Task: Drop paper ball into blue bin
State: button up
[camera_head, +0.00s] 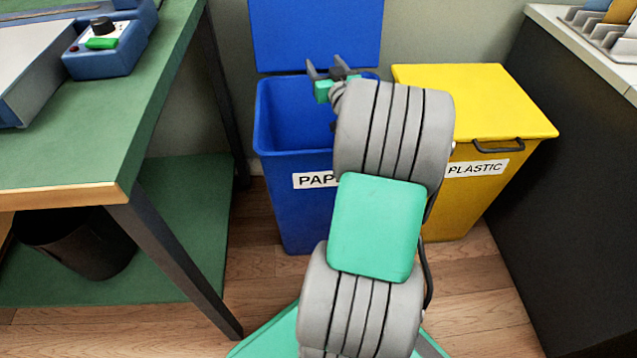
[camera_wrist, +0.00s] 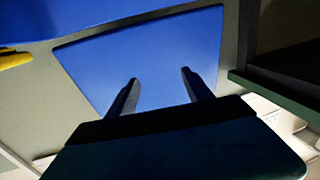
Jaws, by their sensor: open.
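The blue bin (camera_head: 295,215) stands in the middle of the head view, its label reading "PAP" with the rest hidden by my arm. Its lid (camera_head: 310,35) stands open at the back. My gripper (camera_head: 327,64) is at the back right of the bin's opening, in front of the lid. In the wrist view my gripper (camera_wrist: 160,75) has its two fingers apart with nothing between them, against a blue panel (camera_wrist: 150,45). I see no paper ball in either view. The visible inside of the bin is plain blue; my arm hides its right part and its bottom is not visible.
A yellow bin (camera_head: 480,100) labelled "PLASTIC" stands shut to the right, partly behind my arm. A green table (camera_head: 110,140) is on the left, with a dark basket (camera_head: 80,245) beneath. A dark cabinet (camera_head: 575,170) is on the right. Wooden floor shows between them.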

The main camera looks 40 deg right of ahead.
jog(key=s+a+r+p, duration=0.5)
jog(key=s+a+r, duration=0.2)
jog(key=s+r, duration=0.4)
jog(key=shift+s+a, duration=0.35)
jog(key=shift+a, duration=0.05)
